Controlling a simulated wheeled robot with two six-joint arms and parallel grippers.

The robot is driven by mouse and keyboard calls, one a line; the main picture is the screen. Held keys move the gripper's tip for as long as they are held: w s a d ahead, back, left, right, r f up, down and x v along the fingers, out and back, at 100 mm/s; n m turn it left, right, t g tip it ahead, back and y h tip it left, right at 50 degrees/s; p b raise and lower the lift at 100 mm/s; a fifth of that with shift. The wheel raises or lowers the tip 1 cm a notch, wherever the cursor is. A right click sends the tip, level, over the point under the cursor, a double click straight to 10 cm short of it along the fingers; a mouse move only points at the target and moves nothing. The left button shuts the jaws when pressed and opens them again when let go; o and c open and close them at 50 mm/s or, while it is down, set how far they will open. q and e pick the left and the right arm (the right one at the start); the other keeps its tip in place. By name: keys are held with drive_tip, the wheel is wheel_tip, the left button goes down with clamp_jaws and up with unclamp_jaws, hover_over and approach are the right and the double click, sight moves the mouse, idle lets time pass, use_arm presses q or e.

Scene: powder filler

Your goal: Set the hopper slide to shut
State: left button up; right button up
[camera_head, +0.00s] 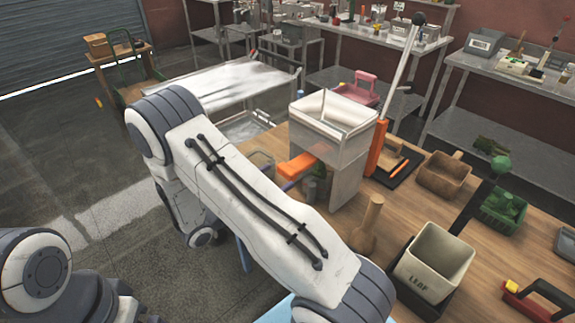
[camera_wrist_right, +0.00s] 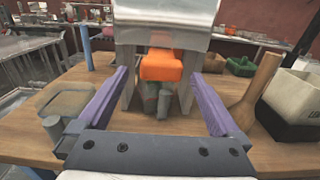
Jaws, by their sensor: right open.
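The metal hopper (camera_head: 335,128) stands on a wooden workbench, its open box on upright side plates. The orange slide handle (camera_head: 297,166) sticks out of its front, below the box. In the right wrist view the orange handle (camera_wrist_right: 161,66) lies straight ahead, under the hopper's metal front (camera_wrist_right: 165,22). My right gripper (camera_wrist_right: 159,76) is open, its two purple fingers spread to the left and right of the handle, with gaps on both sides. In the head view my right arm hides most of this gripper. My left gripper is not in view.
Grey-green jars (camera_wrist_right: 160,98) stand under the handle. A wooden pestle-like tool (camera_head: 369,228) and a cream bin (camera_head: 436,258) stand to the right of the hopper. A wooden scoop (camera_head: 444,174) and green crate (camera_head: 502,209) lie farther right.

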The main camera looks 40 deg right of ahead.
sight(283, 174)
drive_tip(key=d+p, duration=0.1)
drive_tip(key=d, duration=0.4)
drive_tip(key=shift+w, duration=0.15)
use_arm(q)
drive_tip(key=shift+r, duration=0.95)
